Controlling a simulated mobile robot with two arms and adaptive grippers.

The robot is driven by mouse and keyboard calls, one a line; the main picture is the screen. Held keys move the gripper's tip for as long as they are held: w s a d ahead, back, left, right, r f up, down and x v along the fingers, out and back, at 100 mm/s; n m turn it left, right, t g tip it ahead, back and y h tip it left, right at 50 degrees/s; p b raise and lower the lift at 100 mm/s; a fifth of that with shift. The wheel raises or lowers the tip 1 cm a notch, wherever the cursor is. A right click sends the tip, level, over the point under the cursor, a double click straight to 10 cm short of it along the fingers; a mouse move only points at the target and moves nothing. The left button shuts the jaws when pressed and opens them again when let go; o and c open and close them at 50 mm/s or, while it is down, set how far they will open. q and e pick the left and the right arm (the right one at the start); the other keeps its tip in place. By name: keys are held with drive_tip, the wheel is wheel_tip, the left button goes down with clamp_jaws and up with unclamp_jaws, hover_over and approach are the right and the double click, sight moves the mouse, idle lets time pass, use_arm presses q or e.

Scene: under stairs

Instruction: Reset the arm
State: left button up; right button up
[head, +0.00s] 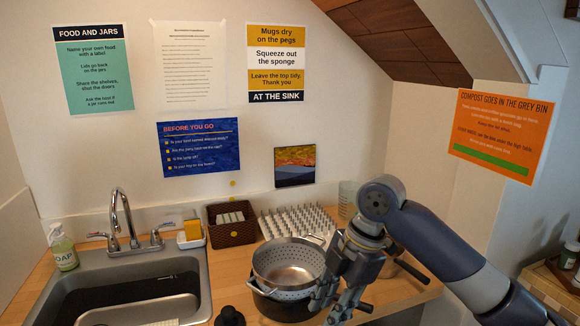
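My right arm (440,245) comes in from the right and bends down over the counter. Its gripper (326,307) hangs in front of the right side of a metal colander (287,272). The fingers look spread apart with nothing between them. I cannot tell whether they touch the colander or the dark pot (283,308) under it. My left gripper is not in view.
A sink (199,268) with a tap (122,215) and a soap bottle (62,247) is at left. A brown basket (232,232) and a white peg rack (298,221) stand behind the colander. A saucepan (391,267) is near my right arm. A sloped ceiling (395,35) is above.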

drive_tip(key=s+a+f+m+t+y, duration=0.15)
drive_tip(key=s+f+m, duration=0.25)
drive_tip(key=f, duration=0.5)
drive_tip(key=s+a+f+m, duration=0.2)
drive_tip(key=s+f+m, duration=0.3)
drive_tip(key=f, duration=0.5)
drive_tip(key=s+d+f+m+t+h, duration=0.1)
drive_tip(key=s+d+f+m+h, duration=0.1)
drive_tip(key=s+d+f+m, duration=0.35)
drive_tip(key=s+d+f+m+t+h, duration=0.1)
drive_tip(key=s+d+f+m+h, duration=0.15)
drive_tip(key=s+d+m, duration=0.65)
drive_tip(key=s+d+f+n+g, duration=0.1)
drive_tip(key=s+f, duration=0.1)
drive_tip(key=f, duration=1.1)
drive_tip(key=s+d+f+n, duration=0.1)
drive_tip(key=s+f, duration=0.1)
drive_tip(key=f, duration=1.1)
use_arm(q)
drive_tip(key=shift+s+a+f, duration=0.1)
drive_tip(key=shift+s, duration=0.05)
use_arm(e)
drive_tip(key=s+d+f+g, duration=0.1)
drive_tip(key=s+d+f, duration=0.2)
drive_tip(key=s+f, duration=1.2)
drive_tip(key=shift+s+f, duration=0.35)
drive_tip(key=shift+s, duration=0.25)
